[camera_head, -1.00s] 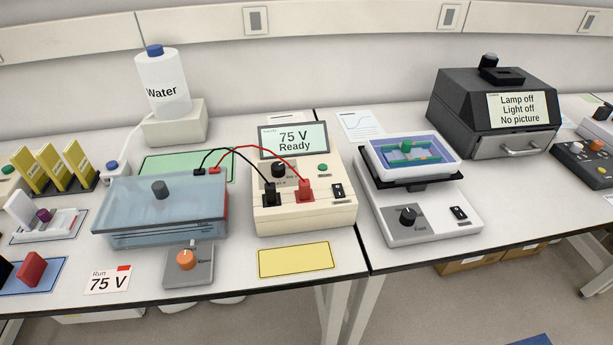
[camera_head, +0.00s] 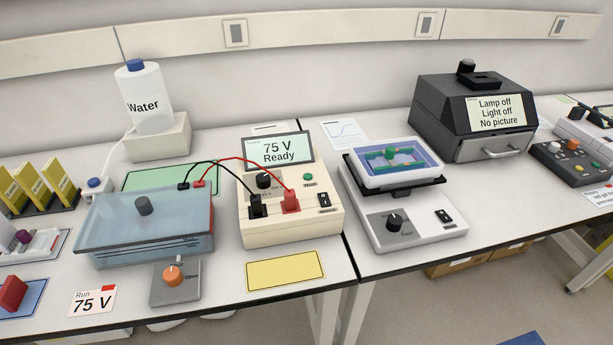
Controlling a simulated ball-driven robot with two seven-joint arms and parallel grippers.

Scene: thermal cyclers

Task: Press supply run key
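The power supply (camera_head: 291,229) is a cream box in the middle of the bench. Its screen (camera_head: 279,151) reads "75 V Ready". A green key (camera_head: 308,177) sits on its sloped top at the right, with a small label under it that looks like "Run". A black knob (camera_head: 264,181) and a black rocker switch (camera_head: 324,199) are also on it. A black plug (camera_head: 255,205) and a red plug (camera_head: 291,201) sit in its front, with leads running to the blue gel tank (camera_head: 145,225). Neither of my grippers shows in this view.
A card (camera_head: 92,301) reading "Run 75 V" lies left of a grey unit with an orange knob (camera_head: 173,275). A yellow mat (camera_head: 286,270) lies before the supply. A rocker with a tray (camera_head: 396,162) and a dark imaging box (camera_head: 474,115) stand to the right.

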